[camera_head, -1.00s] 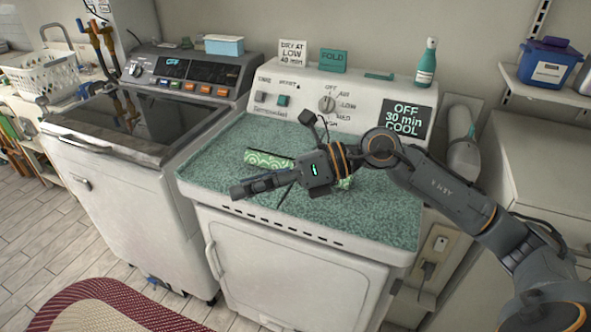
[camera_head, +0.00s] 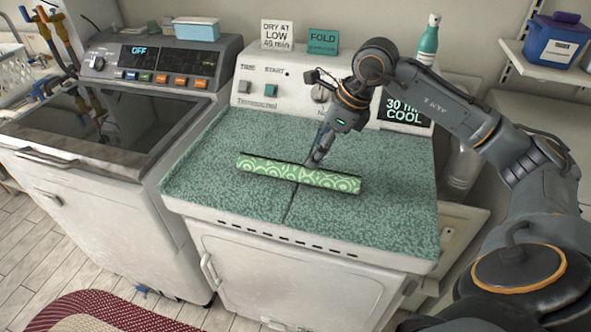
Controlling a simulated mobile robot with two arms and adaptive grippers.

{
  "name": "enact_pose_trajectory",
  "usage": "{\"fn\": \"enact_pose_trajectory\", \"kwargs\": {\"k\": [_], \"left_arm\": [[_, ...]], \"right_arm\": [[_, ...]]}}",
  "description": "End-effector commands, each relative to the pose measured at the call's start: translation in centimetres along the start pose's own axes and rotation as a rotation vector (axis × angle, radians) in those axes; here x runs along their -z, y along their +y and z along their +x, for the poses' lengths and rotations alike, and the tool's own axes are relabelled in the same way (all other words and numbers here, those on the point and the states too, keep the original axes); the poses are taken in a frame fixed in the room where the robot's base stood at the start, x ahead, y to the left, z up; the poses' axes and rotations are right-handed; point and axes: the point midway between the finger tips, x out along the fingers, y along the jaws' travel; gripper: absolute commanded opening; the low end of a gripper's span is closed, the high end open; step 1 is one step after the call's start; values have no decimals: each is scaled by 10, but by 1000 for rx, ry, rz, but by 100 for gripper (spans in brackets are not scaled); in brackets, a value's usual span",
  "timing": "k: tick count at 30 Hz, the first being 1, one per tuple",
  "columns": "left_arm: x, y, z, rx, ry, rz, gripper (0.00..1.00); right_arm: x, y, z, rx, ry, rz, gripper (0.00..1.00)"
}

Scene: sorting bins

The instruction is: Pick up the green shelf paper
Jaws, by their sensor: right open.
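The green shelf paper (camera_head: 270,170) is a rolled tube with a pale wavy pattern. It lies across the middle of the teal speckled mat (camera_head: 215,190) on top of the dryer. My right gripper (camera_head: 317,158) points down at the far side of the roll, right of its middle. It is open and holds nothing; its fingertips are close to the roll's back edge. I cannot tell whether they touch it, and one finger is partly hidden. My left gripper is not in view.
The dryer's control panel with its signs, including the teal FOLD card (camera_head: 323,41), and a teal bottle (camera_head: 428,42) stand behind. A washer (camera_head: 120,122) with a dark lid is on the left. A blue tub (camera_head: 553,42) sits on the right shelf. The mat around the roll is clear.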

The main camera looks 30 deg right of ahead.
Motion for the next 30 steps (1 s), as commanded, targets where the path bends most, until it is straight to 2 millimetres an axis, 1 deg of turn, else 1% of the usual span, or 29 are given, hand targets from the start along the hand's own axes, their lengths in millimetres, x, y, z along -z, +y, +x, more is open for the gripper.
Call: {"fn": "enact_pose_trajectory", "kwargs": {"k": [1, 3, 5, 6, 8, 11, 13, 15, 16, 19, 22, 27, 30], "left_arm": [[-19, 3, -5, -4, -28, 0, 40], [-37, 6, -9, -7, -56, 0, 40], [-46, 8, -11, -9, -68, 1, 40], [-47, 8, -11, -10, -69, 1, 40], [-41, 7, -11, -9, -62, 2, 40], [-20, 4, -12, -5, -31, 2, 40], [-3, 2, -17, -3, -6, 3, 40], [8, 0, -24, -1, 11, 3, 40], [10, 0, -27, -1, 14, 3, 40], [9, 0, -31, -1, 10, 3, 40], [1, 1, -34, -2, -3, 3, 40], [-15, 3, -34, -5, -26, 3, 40], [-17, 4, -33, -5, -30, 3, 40]], "right_arm": [[0, 1, 10, -6, 2, 0, 65], [-1, 1, 22, -5, 1, 1, 65], [-1, 0, 30, -4, -1, 1, 65], [-1, 0, 35, -4, -2, 0, 65], [-1, 0, 39, -3, -1, 0, 65], [-1, 0, 44, -2, -2, 0, 65], [-2, -2, 50, -5, -1, 2, 65], [-2, -4, 60, -6, -1, 2, 65], [-2, -5, 65, -6, -1, 3, 65], [-2, -7, 81, -5, -1, 2, 65], [-2, -7, 90, -3, -3, 0, 65], [-1, -8, 95, -1, -3, -1, 65], [-1, -7, 95, -1, -3, 0, 65]]}}
